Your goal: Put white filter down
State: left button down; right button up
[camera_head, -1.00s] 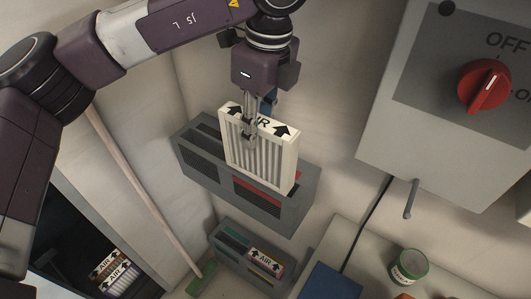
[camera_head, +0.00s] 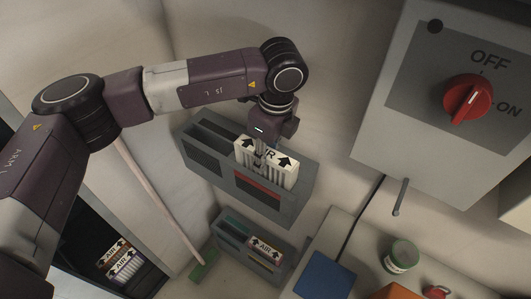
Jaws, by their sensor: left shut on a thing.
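The white filter (camera_head: 277,170), with black arrows and "AIR" lettering on its top edge, stands upright and partly sunk in the upper grey wall holder (camera_head: 205,168). Its lower part is hidden by the holder's front wall. My left gripper (camera_head: 259,160) points down from above and is shut on the filter near its left side. Whether the filter touches the bottom of the holder is hidden. My right gripper is not in view.
A smaller grey holder (camera_head: 232,251) below contains another AIR filter (camera_head: 266,248). A grey switch box with a red knob (camera_head: 467,99) is at upper right. A blue item (camera_head: 325,274) and a green-lidded can (camera_head: 402,256) are on the lower-right surface. More filters (camera_head: 122,262) sit at lower left.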

pick_arm(q)
jog(key=shift+f+b, duration=0.15)
jog(key=shift+b, duration=0.15)
jog(key=c, duration=1.6)
grip_release()
jog(key=r, duration=0.3)
jog(key=r+b, duration=0.1)
jog(key=r, duration=0.3)
jog(key=d+r+b, duration=0.1)
jog(key=r, duration=0.3)
jog(key=shift+s+d+r, duration=0.1)
jog(key=shift+s+r, duration=0.05)
jog(key=shift+s, duration=0.2)
jog(key=shift+r, duration=0.55)
